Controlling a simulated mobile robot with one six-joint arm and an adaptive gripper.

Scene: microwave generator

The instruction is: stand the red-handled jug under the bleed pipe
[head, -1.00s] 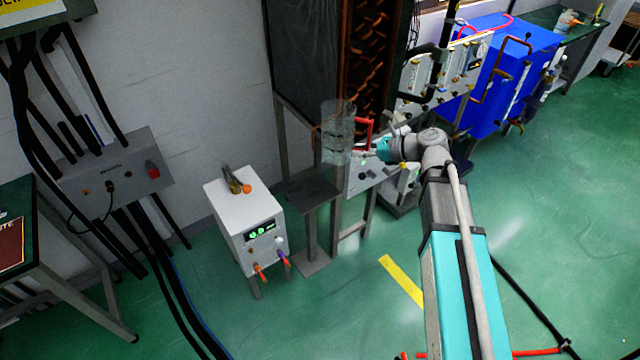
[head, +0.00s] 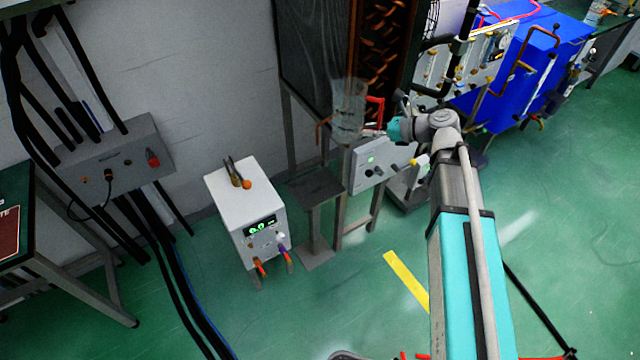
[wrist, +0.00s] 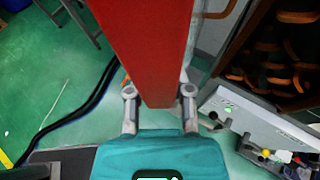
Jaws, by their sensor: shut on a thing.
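The clear jug (head: 348,112) has a red handle (head: 377,110) on its right side. It looks upright, held in the air, above and a little right of the small grey stand (head: 316,184) in the head view. My gripper (head: 381,131) is shut on the red handle. In the wrist view the handle (wrist: 150,45) fills the space between my two fingers (wrist: 160,93); the jug's clear body is hard to make out there. A thin copper pipe (head: 322,132), probably the bleed pipe, shows just left of the jug, its end bent downward. Depth between pipe and jug is unclear.
A dark cabinet with copper coils (head: 372,50) on a grey frame stands behind the jug. A grey control panel (head: 378,165) sits below my gripper. A white box with a green display (head: 245,205) stands left of the stand. Open green floor lies in front.

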